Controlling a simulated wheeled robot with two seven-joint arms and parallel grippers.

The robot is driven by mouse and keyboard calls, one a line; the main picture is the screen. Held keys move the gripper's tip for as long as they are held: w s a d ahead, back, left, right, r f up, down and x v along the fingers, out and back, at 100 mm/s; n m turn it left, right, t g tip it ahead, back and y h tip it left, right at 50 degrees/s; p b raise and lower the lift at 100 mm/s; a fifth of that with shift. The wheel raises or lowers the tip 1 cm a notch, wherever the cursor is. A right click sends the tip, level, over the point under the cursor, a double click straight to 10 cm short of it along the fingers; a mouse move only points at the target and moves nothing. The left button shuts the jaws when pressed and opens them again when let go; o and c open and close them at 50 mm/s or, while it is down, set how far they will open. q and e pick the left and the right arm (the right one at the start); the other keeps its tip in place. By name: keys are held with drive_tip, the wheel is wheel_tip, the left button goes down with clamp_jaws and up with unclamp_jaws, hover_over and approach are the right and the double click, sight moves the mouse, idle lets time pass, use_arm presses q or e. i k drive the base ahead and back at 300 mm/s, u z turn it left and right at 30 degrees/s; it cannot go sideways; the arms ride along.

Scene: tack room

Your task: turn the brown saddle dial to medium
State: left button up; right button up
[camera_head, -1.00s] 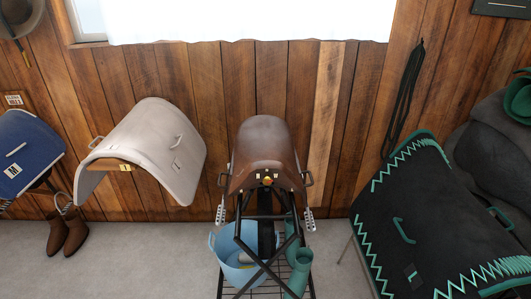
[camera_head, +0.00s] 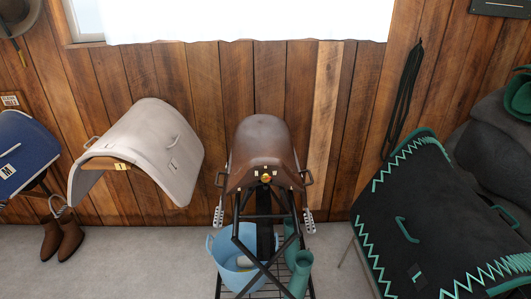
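The brown saddle (camera_head: 262,147) sits on a black metal stand in the middle of the head view. Its dial (camera_head: 266,178) is a small yellow-orange knob on the front face, with small pale labels around it. The dial is too small for me to tell its setting. Neither of my grippers shows in this view, and nothing touches the dial.
A blue bucket (camera_head: 230,262) and green boots (camera_head: 299,270) stand low in the stand. A cream saddle (camera_head: 150,150) and a blue saddle (camera_head: 25,155) are to the left, with brown boots (camera_head: 62,238) below. A black pad with green trim (camera_head: 440,220) fills the right.

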sight(266, 178)
drive_tip(key=k, duration=1.25)
drive_tip(key=u, duration=1)
drive_tip(key=i, duration=1.35)
drive_tip(key=z, duration=0.5)
